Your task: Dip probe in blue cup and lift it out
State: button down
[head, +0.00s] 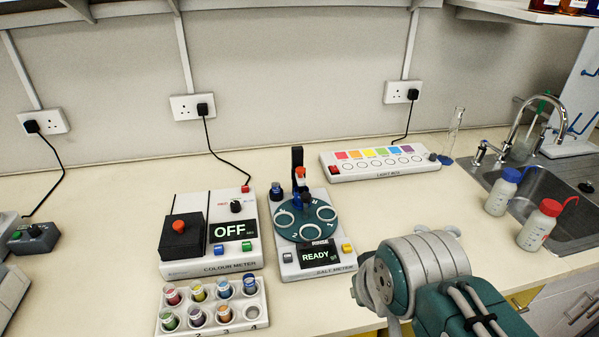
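The salt meter (289,262) stands mid-bench, its screen (314,256) reading "READY". It carries a teal round turntable (303,222) with several pale ring-shaped places. At its back is a black upright post (297,156) with an orange-red-topped piece (301,174), which looks like the probe head. Just below it a small blue item (297,198), possibly the blue cup, and a dark item (306,200) sit close together; I cannot tell whether the probe is inside either. A dark blue-black capped piece (276,192) stands at the meter's back left. My gripper's fingers are not visible; only my arm shows.
The colour meter (212,268), reading "OFF", stands left of the salt meter. A white rack (245,322) of coloured vials is in front. A light box (376,172) lies behind right. Wash bottles (500,193) and a sink (545,205) are at right.

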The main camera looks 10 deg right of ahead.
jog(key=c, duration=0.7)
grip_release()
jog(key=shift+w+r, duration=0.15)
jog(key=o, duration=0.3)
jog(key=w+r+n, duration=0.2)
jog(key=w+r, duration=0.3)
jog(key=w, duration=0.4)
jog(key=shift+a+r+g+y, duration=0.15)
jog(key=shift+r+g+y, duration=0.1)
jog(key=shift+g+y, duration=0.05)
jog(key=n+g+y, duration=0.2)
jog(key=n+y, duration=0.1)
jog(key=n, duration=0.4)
send_over(300, 168)
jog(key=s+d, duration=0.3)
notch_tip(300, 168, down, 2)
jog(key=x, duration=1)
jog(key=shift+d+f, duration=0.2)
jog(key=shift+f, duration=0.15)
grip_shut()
